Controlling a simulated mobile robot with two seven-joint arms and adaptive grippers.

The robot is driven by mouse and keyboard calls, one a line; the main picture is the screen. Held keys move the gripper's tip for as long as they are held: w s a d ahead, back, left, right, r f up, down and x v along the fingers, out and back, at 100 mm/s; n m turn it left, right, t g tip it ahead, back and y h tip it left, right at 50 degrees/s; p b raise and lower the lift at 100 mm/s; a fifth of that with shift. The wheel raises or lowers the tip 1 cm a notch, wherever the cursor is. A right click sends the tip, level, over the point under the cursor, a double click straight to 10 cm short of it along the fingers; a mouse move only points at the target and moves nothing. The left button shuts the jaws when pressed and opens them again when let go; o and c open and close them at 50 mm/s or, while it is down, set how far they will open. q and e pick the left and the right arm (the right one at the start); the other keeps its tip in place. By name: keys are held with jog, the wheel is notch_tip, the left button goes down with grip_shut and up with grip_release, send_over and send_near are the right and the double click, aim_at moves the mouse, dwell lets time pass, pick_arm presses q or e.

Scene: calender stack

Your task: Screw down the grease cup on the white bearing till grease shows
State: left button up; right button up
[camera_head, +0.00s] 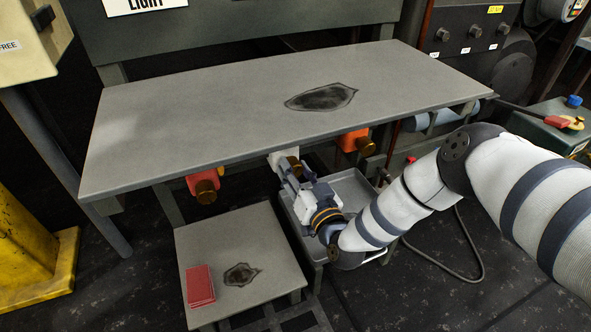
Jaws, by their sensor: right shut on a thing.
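The white bearing (275,157) sits under the front edge of the grey table, mostly hidden by the tabletop and my gripper. Its brown-brass grease cup (293,162) shows at the front of it. My right gripper (290,171) reaches up from the lower right and is shut on this cup. The fingers cover part of the cup, and I see no grease at this size. My left gripper is not in view.
A red bearing (195,180) hangs left and an orange bearing (348,139) right, each with a brass cup. A grey tray (352,184) lies below my gripper. A low stand (225,240) bears a red block (199,285). The tabletop (200,120) is clear except for a dark patch.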

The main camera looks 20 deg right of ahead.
jog(key=shift+m, duration=1.1)
jog(key=shift+f, duration=0.1)
jog(key=o, duration=1.2)
jog(key=shift+c, duration=0.2)
jog(key=s, duration=1.2)
jog(key=shift+d, duration=0.35)
